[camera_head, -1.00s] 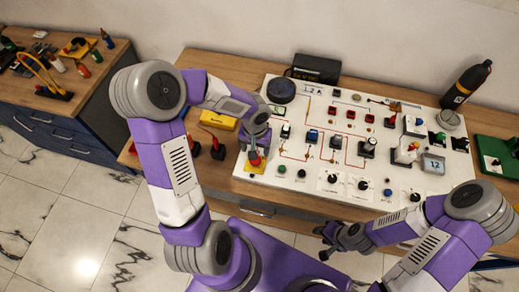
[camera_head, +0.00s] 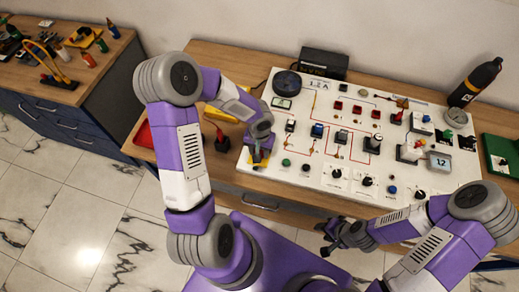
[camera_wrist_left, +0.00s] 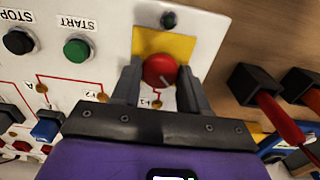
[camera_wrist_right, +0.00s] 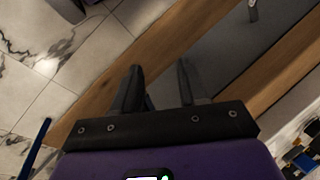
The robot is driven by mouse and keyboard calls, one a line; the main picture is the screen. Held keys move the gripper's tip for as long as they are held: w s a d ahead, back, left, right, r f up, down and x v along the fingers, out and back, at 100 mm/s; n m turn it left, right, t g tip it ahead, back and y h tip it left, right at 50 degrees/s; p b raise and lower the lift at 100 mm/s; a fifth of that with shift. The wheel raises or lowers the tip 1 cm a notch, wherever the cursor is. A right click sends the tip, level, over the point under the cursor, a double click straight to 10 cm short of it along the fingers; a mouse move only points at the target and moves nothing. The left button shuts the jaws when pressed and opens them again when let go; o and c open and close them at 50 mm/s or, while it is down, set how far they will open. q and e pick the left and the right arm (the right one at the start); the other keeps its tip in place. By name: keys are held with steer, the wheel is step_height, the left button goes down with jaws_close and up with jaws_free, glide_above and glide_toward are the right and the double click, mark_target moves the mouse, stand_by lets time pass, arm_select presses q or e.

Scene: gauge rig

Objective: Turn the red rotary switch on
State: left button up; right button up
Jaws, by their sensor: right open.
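The red rotary switch (camera_wrist_left: 159,71) is a round red knob on a yellow plate (camera_wrist_left: 176,43) at the panel's edge. In the head view it is mostly hidden by my left gripper (camera_head: 260,156), which is at the panel's near left corner. In the left wrist view the fingers of my left gripper (camera_wrist_left: 159,82) stand on either side of the knob, open, with little room beside it. I cannot tell if they touch it. My right gripper (camera_head: 328,240) is open and empty in front of the bench, and shows in the right wrist view (camera_wrist_right: 160,80).
The white panel (camera_head: 310,178) carries several other switches and knobs. A green button (camera_wrist_left: 77,49) and a black button (camera_wrist_left: 18,41) sit near the red knob. Red-handled tools (camera_wrist_left: 285,120) stand just off the panel. A dark bottle (camera_head: 473,84) stands at the back right.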

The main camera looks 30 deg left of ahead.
arm_select(q)
steer(key=c, duration=0.3)
steer(key=m, duration=0.3)
steer(key=shift+m+b, duration=0.35)
steer(key=shift+m, duration=0.05)
steer(key=m, duration=0.4)
steer(key=shift+m, duration=0.3)
steer(key=m+p, duration=0.1)
steer(key=m, duration=0.3)
steer(key=shift+m+p, duration=0.6)
steer(key=shift+m, duration=2.1)
